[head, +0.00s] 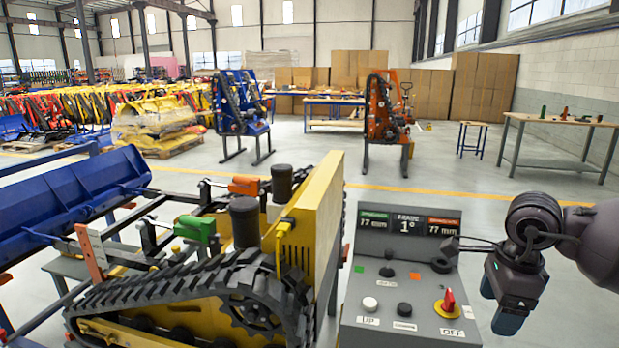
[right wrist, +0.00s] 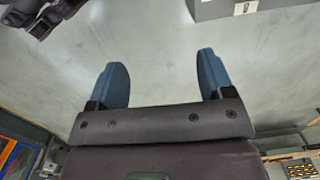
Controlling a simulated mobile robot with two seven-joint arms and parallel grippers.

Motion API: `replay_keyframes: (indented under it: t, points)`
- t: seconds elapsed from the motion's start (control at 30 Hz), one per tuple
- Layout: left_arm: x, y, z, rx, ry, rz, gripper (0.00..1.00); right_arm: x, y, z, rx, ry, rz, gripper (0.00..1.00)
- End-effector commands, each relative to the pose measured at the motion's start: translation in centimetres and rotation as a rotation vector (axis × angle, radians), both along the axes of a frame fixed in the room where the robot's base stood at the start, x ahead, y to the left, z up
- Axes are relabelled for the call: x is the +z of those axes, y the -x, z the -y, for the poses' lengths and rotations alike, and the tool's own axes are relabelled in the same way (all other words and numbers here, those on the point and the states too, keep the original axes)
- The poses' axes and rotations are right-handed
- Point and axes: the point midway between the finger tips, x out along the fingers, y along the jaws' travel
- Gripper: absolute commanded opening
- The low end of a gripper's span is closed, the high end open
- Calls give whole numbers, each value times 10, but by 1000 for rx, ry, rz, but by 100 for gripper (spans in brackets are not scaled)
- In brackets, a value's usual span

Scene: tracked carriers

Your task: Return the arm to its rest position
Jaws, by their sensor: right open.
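My right gripper (head: 498,308) hangs beside the right side of the grey control box (head: 350,335), apart from it, with its fingers pointing down. In the right wrist view my right gripper (right wrist: 162,65) shows two blue fingers spread wide with only grey floor between them. It is open and empty. The right arm comes in from the right edge of the head view. My left arm and gripper are not in view.
The box carries a display (head: 409,222) reading 77 mm, 1° and 77 mm, and a red knob (head: 449,299). A yellow tracked carrier (head: 318,205) stands left of it. A workbench (head: 560,122) stands at the back right. The floor right of the box is clear.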

Motion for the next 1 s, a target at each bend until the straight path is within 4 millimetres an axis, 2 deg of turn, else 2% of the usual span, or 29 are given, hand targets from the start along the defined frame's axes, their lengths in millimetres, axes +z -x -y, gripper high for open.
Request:
replay_keyframes:
  t: [0.23, 0.37, 0.5, 0.63, 0.73, 0.83, 0.93, 1.0]
  points:
    - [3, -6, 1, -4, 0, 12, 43, 14, -10, -50, -97, -324, 45, 74]
    - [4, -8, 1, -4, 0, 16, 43, 42, -18, -90, -168, -581, 53, 74]
    - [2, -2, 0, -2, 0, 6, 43, 72, -22, -139, -280, -913, -5, 74]
    - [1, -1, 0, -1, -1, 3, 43, 93, -26, -171, -439, -1226, -120, 74]
    - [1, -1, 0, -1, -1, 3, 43, 102, -32, -184, -609, -1458, -243, 74]
    - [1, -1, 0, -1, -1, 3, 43, 102, -42, -185, -826, -1675, -390, 74]
    - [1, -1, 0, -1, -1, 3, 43, 89, -53, -176, -1067, -1850, -540, 74]
    - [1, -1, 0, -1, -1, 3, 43, 73, -59, -166, -1238, -1942, -637, 74]
